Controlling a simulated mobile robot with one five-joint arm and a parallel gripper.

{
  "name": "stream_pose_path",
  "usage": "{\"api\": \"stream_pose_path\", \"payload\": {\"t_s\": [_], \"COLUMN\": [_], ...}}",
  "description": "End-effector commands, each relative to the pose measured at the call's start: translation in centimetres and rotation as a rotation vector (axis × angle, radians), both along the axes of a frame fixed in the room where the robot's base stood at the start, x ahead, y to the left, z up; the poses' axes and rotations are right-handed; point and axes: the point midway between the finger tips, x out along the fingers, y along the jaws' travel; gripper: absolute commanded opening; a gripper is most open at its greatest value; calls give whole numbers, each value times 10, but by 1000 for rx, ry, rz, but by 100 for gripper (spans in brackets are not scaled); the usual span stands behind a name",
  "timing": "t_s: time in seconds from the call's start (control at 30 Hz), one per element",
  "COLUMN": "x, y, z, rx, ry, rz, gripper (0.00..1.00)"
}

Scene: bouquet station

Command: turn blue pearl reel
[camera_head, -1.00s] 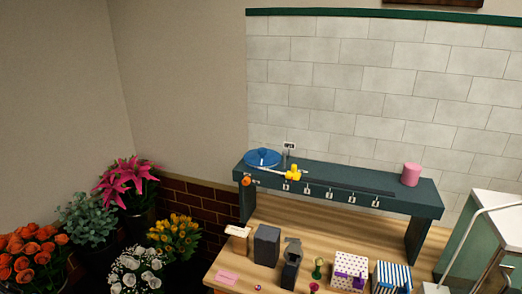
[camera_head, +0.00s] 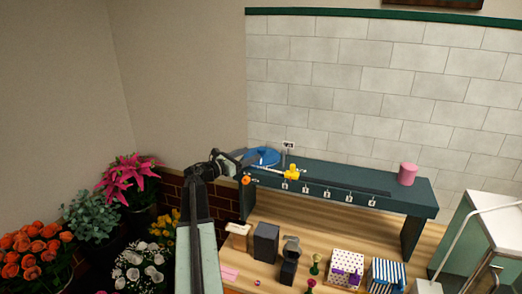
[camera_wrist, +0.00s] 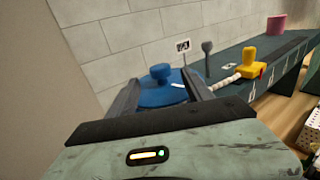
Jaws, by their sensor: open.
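The blue reel (camera_head: 263,156) lies flat at the left end of the dark green raised shelf. In the wrist view the blue reel (camera_wrist: 160,90) has a round knob on top, and a pale strand runs from its right side toward a yellow fitting (camera_wrist: 249,62). My gripper (camera_wrist: 162,88) is open, its two dark fingers on either side of the reel in that view. In the head view my gripper (camera_head: 240,162) is at the reel's left edge and hides part of it. I cannot tell whether the fingers touch the reel.
The dark green shelf (camera_head: 340,180) carries a yellow fitting (camera_head: 291,172) and a pink cylinder (camera_head: 407,174). Small boxes, including a dotted one (camera_head: 345,263), stand on the wooden table below. Buckets of flowers (camera_head: 35,253) fill the lower left. The tiled wall (camera_head: 380,80) is behind.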

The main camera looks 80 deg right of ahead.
Motion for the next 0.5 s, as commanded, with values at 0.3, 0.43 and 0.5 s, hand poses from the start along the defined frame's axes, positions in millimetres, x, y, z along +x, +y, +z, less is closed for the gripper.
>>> {"api": "stream_pose_path", "payload": {"t_s": [0.3, 0.43, 0.5], "x": [-31, -44, -47], "y": [-37, -53, -57], "z": [0, 0, 0], "rx": [-1, 0, 0], "ry": [-2, -3, -4], "rz": [-2, -1, 0], "gripper": [59, 59, 59]}}
